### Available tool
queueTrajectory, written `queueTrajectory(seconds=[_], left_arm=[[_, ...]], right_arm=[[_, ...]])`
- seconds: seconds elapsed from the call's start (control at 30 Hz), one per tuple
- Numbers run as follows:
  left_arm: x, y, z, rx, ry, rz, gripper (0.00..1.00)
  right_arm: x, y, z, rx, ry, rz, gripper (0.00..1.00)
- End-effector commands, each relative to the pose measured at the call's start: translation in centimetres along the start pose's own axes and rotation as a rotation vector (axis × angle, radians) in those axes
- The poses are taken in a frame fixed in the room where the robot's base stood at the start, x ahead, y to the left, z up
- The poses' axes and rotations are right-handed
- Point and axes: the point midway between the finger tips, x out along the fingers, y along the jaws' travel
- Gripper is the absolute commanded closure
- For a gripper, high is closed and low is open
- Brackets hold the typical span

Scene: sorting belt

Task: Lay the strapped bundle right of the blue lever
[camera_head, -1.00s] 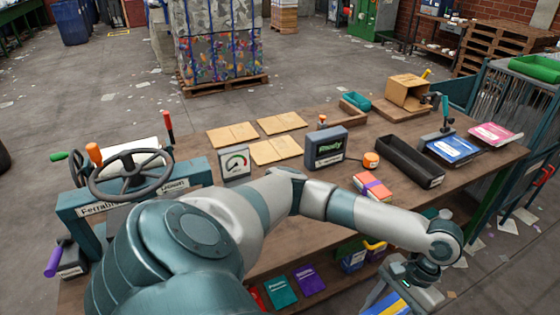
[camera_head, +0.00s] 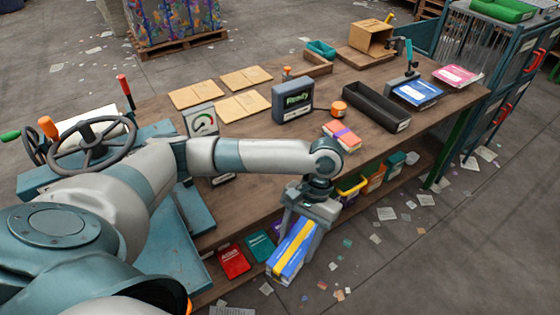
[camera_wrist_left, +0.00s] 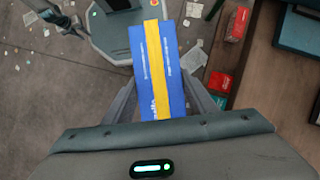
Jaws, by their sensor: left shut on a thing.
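My left gripper (camera_head: 304,232) is shut on a blue bundle with a yellow strap (camera_head: 288,256), held tilted in front of the table's front edge. The blue bundle also shows between the fingers in the left wrist view (camera_wrist_left: 143,62). A second strapped bundle, orange with a purple strap (camera_head: 341,136), lies on the table. A lever with a blue-teal handle (camera_head: 409,50) stands upright at the table's right end, behind a blue packet (camera_head: 417,92). My right gripper is not in view.
The wooden table (camera_head: 250,178) holds a grey "Ready" box (camera_head: 292,100), a black tray (camera_head: 376,106), an orange puck (camera_head: 338,108) and a pink packet (camera_head: 457,75). A handwheel press (camera_head: 92,145) stands left. Below the front edge is a shelf with a red packet (camera_head: 233,261).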

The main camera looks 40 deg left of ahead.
Motion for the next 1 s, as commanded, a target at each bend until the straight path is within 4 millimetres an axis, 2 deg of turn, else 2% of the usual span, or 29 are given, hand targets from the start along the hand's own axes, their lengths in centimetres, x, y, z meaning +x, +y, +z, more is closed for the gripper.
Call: queueTrajectory(seconds=[0.13,0.2,0.47,0.77,1.0], left_arm=[[-0.1,0.0,0.0,0.000,0.001,0.001,0.87],[-0.1,0.0,0.0,0.001,0.001,0.000,0.87],[-0.7,-0.1,-0.9,0.066,0.001,-0.026,0.87],[-2.6,-0.9,-3.8,0.317,0.001,-0.132,0.87],[-5.1,-2.4,-7.0,0.608,0.003,-0.258,0.87]], right_arm=[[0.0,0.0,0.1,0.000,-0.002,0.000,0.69],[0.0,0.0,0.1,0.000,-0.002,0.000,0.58],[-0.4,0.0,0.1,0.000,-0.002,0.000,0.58],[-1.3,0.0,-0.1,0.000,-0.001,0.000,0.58],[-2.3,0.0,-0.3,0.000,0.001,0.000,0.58]])
